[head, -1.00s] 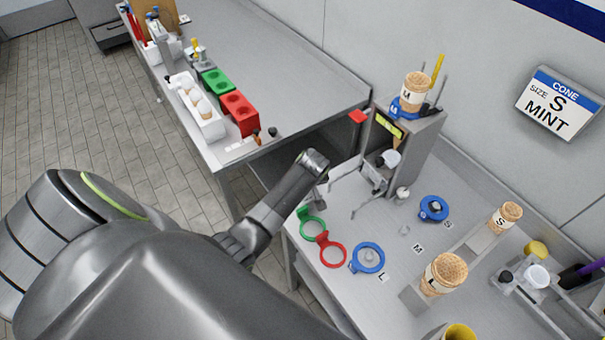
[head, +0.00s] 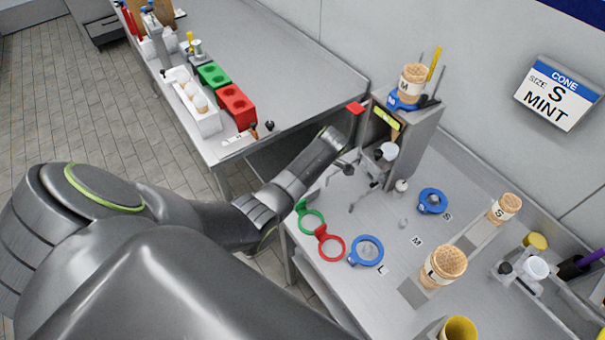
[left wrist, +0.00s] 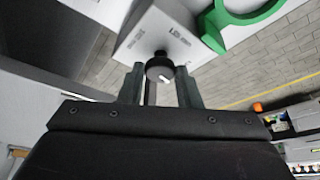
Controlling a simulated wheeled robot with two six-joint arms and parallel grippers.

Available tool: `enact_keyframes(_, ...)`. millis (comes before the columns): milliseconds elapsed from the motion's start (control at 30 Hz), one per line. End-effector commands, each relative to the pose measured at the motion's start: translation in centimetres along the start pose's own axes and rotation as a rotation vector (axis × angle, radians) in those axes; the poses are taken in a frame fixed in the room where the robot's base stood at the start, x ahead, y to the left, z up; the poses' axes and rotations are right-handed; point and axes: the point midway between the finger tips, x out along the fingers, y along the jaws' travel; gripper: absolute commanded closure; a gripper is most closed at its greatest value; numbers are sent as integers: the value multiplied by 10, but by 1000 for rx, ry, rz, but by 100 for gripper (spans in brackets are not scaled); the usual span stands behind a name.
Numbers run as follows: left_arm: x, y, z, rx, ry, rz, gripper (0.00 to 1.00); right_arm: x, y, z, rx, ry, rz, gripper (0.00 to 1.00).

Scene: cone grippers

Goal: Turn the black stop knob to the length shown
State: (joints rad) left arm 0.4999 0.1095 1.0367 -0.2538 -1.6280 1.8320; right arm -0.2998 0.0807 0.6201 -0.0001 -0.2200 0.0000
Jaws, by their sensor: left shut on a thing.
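The black stop knob (left wrist: 160,67) is round with a white mark. In the left wrist view it sits between the fingers of my left gripper (left wrist: 160,88), on the front of a pale grey box (left wrist: 155,32) with small unreadable print. The gripper is shut on the knob. In the head view my left gripper (head: 346,168) is at the left side of the grey machine (head: 412,140), and the knob is hidden. The wall sign (head: 558,94) reads "CONE SIZE S MINT". My right gripper is not in view.
Green (head: 311,219), red (head: 331,247) and blue (head: 367,251) rings lie at the counter's left edge. A smaller blue ring (head: 432,201) lies near the S label. Cones marked S (head: 504,208) and L (head: 443,266) stand at the right. Another cone (head: 412,84) tops the machine.

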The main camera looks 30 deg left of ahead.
Motion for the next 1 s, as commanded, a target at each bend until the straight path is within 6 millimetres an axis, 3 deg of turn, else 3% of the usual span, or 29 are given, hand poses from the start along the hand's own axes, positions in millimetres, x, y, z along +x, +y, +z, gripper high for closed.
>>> enact_keyframes(400, 0, 3, 0, -170, -2, -68, 92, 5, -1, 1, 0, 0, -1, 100)
enact_keyframes(933, 0, 2, 0, -193, -2, -77, 92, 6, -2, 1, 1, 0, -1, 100)
enact_keyframes(967, 0, 2, 0, -192, -2, -77, 68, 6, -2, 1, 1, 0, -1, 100)
enact_keyframes(1000, 0, 2, 0, -192, -2, -77, 63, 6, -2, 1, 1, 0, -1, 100)
